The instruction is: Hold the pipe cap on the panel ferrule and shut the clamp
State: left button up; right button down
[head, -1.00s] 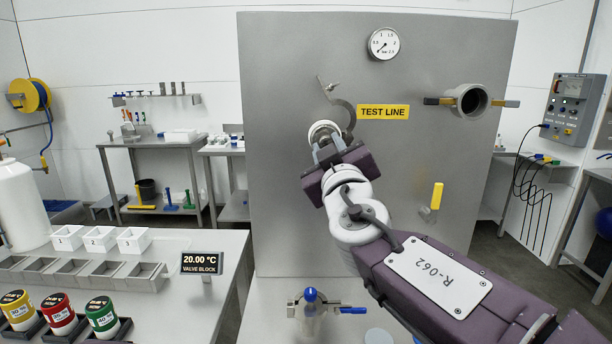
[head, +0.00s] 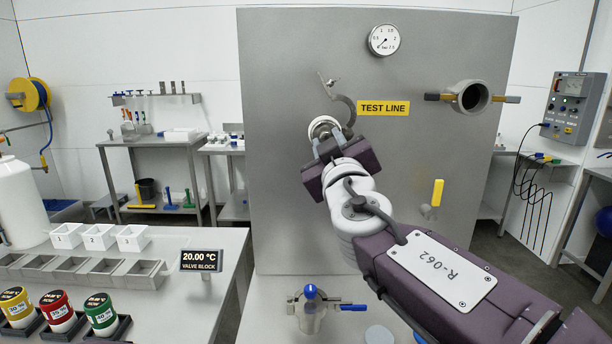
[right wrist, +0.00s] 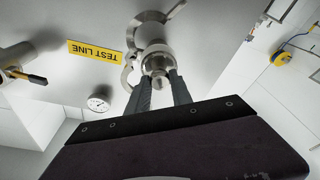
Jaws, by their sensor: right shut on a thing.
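My right gripper (head: 324,143) is shut on the pipe cap (right wrist: 158,63), a small round steel piece between its fingertips in the right wrist view. The cap is held at the panel ferrule (head: 323,127), the round pipe end on the grey panel. In the right wrist view the ferrule (right wrist: 150,30) stands right behind the cap; I cannot tell whether they touch fully. The clamp (head: 344,108) hangs open at the ferrule, with one curved half up to the right and its wing nut above. My left gripper is not in view.
The panel (head: 430,60) carries a TEST LINE label (head: 383,108), a gauge (head: 384,40), a wider pipe port (head: 471,97) and a yellow handle (head: 437,193). A bench with white boxes (head: 99,237) lies left.

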jog(key=shift+w, duration=0.2)
dwell(0.5)
jog(key=shift+w+b, duration=0.35)
jog(key=shift+w, duration=0.2)
jog(key=shift+s+b, duration=0.2)
jog(key=shift+b, duration=0.15)
jog(key=shift+s, duration=0.1)
dwell(1.1)
jog(key=shift+s+b, duration=1)
jog(key=shift+s, duration=1.95)
